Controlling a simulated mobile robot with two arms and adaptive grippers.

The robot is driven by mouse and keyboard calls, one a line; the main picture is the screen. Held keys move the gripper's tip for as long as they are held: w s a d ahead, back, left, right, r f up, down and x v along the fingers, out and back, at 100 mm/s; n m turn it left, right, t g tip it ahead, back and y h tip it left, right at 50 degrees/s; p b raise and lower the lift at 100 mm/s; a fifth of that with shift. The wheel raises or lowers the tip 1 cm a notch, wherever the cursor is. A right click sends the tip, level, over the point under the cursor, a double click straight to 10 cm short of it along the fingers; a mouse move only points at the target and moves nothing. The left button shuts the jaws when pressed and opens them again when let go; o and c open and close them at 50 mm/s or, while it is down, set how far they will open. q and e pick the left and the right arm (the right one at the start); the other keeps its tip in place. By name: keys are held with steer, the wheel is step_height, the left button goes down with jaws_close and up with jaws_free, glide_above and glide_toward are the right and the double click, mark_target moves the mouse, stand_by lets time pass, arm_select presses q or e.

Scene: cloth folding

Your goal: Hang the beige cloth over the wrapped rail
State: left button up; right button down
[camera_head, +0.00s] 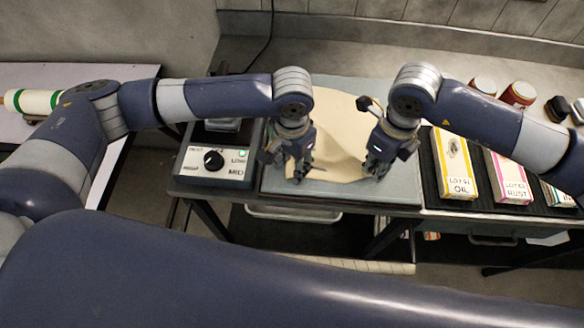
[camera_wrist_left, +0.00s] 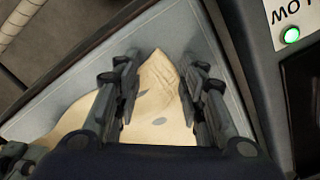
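The beige cloth (camera_head: 335,115) lies spread on the grey mat on the table, under and between my grippers. Its front edge is near the mat's front edge. My left gripper (camera_head: 299,172) is over the cloth's front left part. In the left wrist view its two fingers (camera_wrist_left: 160,70) are apart, with a pointed, slightly creased part of the cloth (camera_wrist_left: 152,95) showing between them. My right gripper (camera_head: 375,172) is at the cloth's front right side; its finger gap is too small to judge. A pale, banded rail (camera_head: 365,266) runs low in front of the table, partly hidden by my body.
A control box (camera_head: 215,163) with a black knob and green light stands left of the grey mat (camera_head: 270,183). Several cartons (camera_head: 453,165) stand in a dark tray at right. Jars (camera_head: 518,95) stand behind them. A striped roll (camera_head: 35,101) lies on the left table.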

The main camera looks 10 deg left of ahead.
arm_select(q)
steer(key=shift+c, duration=0.5)
jaws_close()
steer(key=shift+r, duration=2.5)
